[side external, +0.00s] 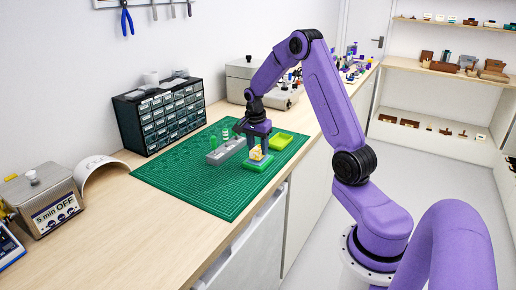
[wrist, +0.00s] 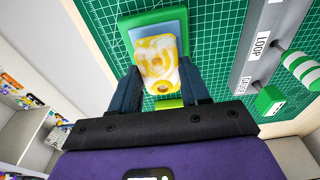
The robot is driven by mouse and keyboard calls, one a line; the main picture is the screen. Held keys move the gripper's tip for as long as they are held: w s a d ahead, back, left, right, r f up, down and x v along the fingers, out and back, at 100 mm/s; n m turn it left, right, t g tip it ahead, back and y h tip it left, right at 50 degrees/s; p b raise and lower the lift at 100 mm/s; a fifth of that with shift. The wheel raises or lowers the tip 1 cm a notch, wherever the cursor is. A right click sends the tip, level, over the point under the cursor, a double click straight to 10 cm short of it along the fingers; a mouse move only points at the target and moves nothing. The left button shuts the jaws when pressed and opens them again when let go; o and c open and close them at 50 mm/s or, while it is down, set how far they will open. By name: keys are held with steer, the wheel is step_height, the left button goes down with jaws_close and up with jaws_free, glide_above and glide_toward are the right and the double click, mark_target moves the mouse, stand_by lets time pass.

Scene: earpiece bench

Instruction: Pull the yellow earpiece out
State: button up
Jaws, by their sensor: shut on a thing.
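The yellow earpiece (wrist: 157,62), marbled yellow and white, is between the two fingers of my gripper (wrist: 158,80) in the wrist view. My gripper is shut on it. A grey-blue block (wrist: 173,27) lies beneath the earpiece on a green base (wrist: 150,18). In the side external view the earpiece (side external: 256,154) shows small below my gripper (side external: 258,142), over the green base (side external: 257,165). I cannot tell whether the earpiece still touches the block.
A grey holder labelled LOOP (wrist: 247,45) with green-topped tools stands to the right in the wrist view. A yellow-green tray (side external: 281,141) lies close behind my gripper. The green mat (side external: 190,190) is clear towards the front left. A drawer cabinet (side external: 160,115) stands behind.

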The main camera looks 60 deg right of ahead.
mark_target(258, 149)
steer(key=shift+r, duration=1.15)
steer(key=shift+r, duration=2.95)
